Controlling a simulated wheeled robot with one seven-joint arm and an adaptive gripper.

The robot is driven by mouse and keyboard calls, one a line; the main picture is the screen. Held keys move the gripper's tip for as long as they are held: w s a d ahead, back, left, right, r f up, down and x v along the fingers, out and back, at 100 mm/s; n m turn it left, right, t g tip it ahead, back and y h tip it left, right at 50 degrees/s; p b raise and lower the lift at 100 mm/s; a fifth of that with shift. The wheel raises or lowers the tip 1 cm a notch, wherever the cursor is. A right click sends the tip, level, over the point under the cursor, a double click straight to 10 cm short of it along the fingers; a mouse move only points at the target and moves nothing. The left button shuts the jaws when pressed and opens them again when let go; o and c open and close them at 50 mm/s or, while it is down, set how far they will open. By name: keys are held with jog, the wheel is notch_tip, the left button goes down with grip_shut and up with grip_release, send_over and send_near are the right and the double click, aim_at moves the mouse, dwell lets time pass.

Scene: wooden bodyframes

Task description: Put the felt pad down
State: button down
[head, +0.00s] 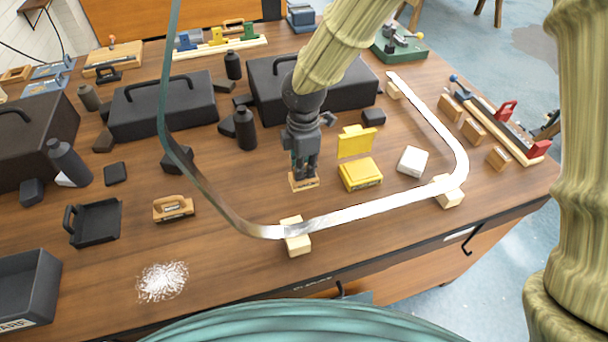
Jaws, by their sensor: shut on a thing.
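My gripper (304,172) points down over the middle of the table, shut on a small tan-orange block with a pale top, which I take as the felt pad (303,183). The fingers hide part of the pad. It is low over the wood, left of the open yellow box (360,175) and behind the curved metal strip (360,210). I cannot tell whether its underside touches the table.
The strip rests on pale wooden blocks (297,240) and bends up at the left. A wooden-handled block (173,208), a white block (412,161) and a black bottle (245,128) stand around. White shavings (162,282) lie front left. Bare wood (225,270) shows nearby.

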jog(key=shift+s+d+f, duration=0.1)
jog(key=shift+f, duration=0.25)
notch_tip(320, 180, down, 3)
jog(key=shift+f+p, duration=0.1)
jog(key=shift+p, duration=0.4)
jog(key=shift+f, duration=0.15)
jog(key=c, duration=1.5)
grip_release()
jog(key=shift+o, duration=0.2)
notch_tip(320, 180, up, 12)
jog(key=shift+r+b, duration=0.2)
jog(key=shift+b, duration=1)
